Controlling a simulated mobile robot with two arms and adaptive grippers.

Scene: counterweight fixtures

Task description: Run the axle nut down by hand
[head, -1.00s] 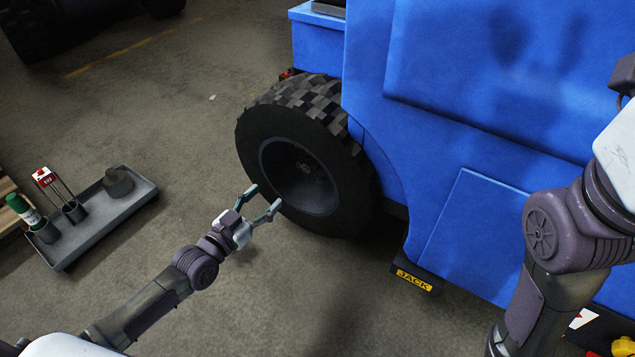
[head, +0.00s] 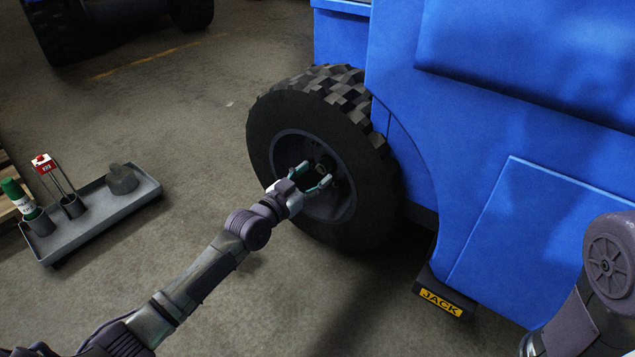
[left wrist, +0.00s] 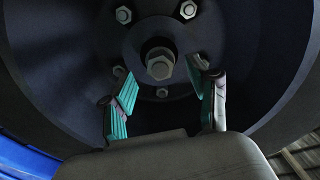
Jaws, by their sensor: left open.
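The axle nut (left wrist: 160,66) shows at the centre of the wheel hub in the left wrist view, a hex end on a stub. Several smaller lug nuts (left wrist: 188,9) ring it. My left gripper (head: 316,174) is open and empty in front of the wheel (head: 370,200), its fingers reaching into the rim. In the left wrist view its green-padded fingertips (left wrist: 160,68) stand apart on either side of and below the axle nut; I cannot tell whether either touches it. In the head view the hub is partly hidden behind the gripper. My right gripper is out of view.
A blue vehicle body (head: 480,120) fills the right, with a JACK label (head: 441,302) low down. A grey tray (head: 95,231) with a green-capped bottle (head: 17,194), a red-and-white item (head: 44,163) and a dark lump (head: 121,178) lies left. The floor between is clear.

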